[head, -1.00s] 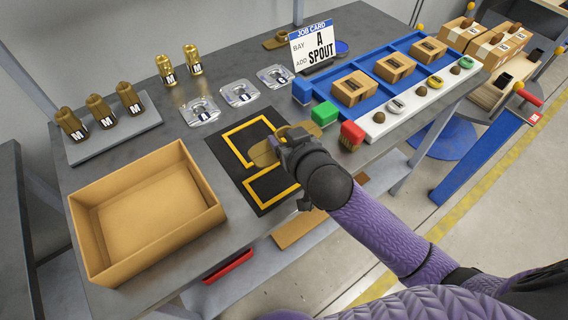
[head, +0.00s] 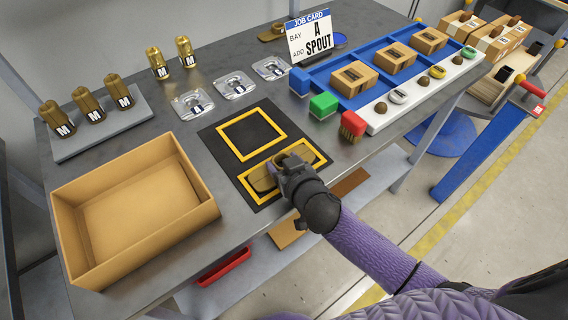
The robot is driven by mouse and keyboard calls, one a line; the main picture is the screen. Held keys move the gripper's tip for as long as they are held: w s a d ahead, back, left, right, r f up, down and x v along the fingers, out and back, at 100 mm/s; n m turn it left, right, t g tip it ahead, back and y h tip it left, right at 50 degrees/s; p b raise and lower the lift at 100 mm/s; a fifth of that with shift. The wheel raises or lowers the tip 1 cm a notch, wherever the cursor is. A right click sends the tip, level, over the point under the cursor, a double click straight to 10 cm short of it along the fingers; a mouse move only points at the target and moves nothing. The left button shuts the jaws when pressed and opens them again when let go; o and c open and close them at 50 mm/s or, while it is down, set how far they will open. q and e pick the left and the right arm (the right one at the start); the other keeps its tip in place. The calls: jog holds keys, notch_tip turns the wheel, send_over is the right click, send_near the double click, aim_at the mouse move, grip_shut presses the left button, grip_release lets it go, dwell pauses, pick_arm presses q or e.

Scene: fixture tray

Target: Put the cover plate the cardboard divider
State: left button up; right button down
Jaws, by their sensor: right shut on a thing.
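My right gripper (head: 284,164) is over the front yellow-outlined square of a black mat (head: 226,134). It is shut on a flat brass-coloured plate (head: 261,179) with a rounded end, partly hidden by the gripper. The plate is over that square; I cannot tell if it touches the mat. I cannot tell whether this is the cover plate. An open cardboard box (head: 203,220) stands at the left, with no divider seen inside. My left gripper is out of view.
A blue tray (head: 387,72) holds cartons. A white strip (head: 383,122) carries small round items. Red (head: 353,125), green (head: 322,104) and blue (head: 299,80) blocks stand beside them. A job card (head: 310,37) stands behind. Brass canisters stand on a grey block (head: 105,139) and the table.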

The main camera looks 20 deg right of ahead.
jog(key=shift+f, duration=0.15)
grip_release()
jog(key=shift+f, duration=0.1)
